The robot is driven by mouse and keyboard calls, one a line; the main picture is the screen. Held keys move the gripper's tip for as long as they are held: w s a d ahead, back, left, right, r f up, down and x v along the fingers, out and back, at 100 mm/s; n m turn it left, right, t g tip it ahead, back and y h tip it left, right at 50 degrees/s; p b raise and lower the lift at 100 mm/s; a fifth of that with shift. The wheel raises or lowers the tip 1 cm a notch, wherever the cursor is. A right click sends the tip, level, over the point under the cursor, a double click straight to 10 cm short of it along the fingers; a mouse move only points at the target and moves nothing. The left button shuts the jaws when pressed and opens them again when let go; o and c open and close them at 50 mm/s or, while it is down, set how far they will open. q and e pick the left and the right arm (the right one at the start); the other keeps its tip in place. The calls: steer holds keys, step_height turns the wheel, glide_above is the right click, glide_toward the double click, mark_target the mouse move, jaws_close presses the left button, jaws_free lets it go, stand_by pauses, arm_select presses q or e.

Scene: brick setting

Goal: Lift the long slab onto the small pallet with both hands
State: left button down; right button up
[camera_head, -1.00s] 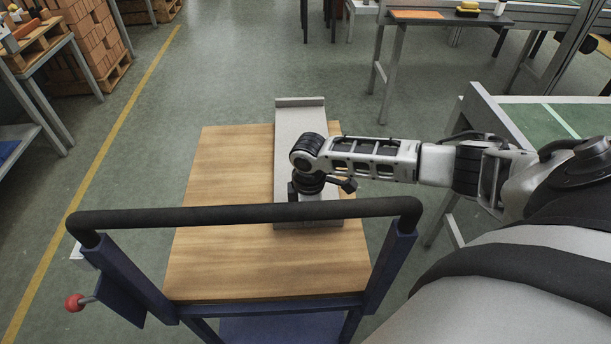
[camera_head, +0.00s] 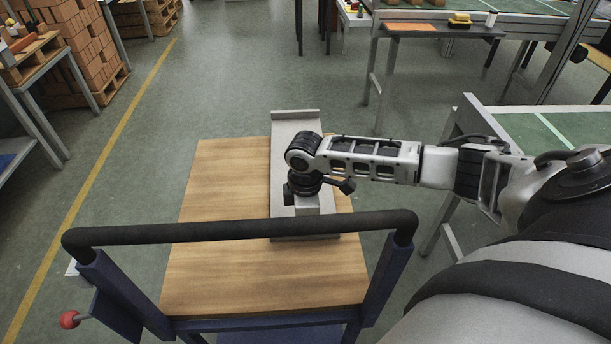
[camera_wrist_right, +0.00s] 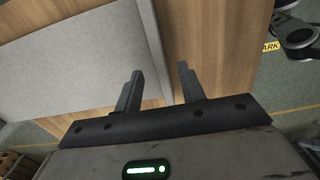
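The long slab (camera_head: 290,127) is light grey and lies flat on the wooden top of a cart, pointing away from me. My right arm reaches in from the right, and its wrist hides the middle of the slab. My right gripper (camera_wrist_right: 160,82) is open in the right wrist view. Its two dark fingers stand apart on either side of the slab's long edge (camera_wrist_right: 153,35), one over the grey face and one over wood. Nothing is clearly clamped. My left gripper is in neither view. I cannot tell which thing is the small pallet.
The cart's wooden top (camera_head: 215,190) is bare left of the slab. The cart's black handle bar (camera_head: 240,232) crosses in front. A green-topped bench (camera_head: 520,125) stands at right, and brick stacks (camera_head: 75,45) and a pallet on a table (camera_head: 32,58) stand at left.

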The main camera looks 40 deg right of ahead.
step_height(320, 180, up, 13)
steer(key=shift+f, duration=0.15)
stand_by(0.5)
